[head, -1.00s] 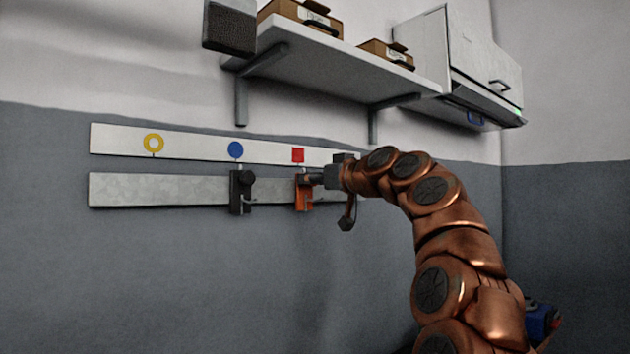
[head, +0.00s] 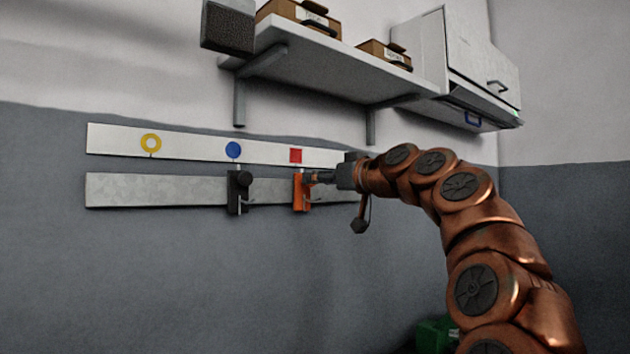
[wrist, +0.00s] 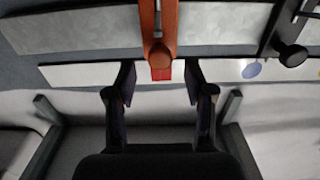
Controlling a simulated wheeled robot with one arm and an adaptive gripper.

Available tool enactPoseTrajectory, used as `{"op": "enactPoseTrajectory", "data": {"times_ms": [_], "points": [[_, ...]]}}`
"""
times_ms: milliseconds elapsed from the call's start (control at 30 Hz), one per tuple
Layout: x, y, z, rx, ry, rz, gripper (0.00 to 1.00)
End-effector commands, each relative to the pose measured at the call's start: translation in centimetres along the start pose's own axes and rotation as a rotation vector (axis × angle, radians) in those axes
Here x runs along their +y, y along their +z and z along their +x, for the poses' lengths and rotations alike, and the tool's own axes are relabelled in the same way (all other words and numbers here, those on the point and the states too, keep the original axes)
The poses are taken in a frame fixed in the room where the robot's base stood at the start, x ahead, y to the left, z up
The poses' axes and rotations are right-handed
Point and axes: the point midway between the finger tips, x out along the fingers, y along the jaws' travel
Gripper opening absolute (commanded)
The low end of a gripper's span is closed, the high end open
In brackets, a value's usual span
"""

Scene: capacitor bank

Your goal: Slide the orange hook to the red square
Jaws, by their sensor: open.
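The orange hook (head: 301,192) sits on the lower grey rail (head: 150,190), directly below the red square (head: 296,155) on the upper white strip (head: 200,146). In the wrist view the orange hook (wrist: 159,40) lines up with the red square (wrist: 161,73), its round knob covering part of the square. My gripper (head: 322,178) is to the right of the hook in the head view. In the wrist view its two fingers (wrist: 160,85) are spread apart, one on each side of the hook's knob end, with gaps on both sides. Nothing is held.
A black hook (head: 238,191) is on the same rail to the left, below the blue circle (head: 233,150). A yellow ring (head: 151,143) marks the strip further left. A shelf (head: 330,75) with boxes and a cabinet (head: 480,65) hang above.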

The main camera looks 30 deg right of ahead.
Motion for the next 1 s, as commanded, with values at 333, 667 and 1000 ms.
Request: {"op": "enactPoseTrajectory", "data": {"times_ms": [333,667,1000], "points": [[0.0,0.0,-4.2,0.0,-0.001,0.002,0.53],[0.0,0.1,-7.3,-0.002,-0.003,0.001,0.53],[0.0,0.2,-7.8,-0.004,-0.002,0.001,0.53]]}}
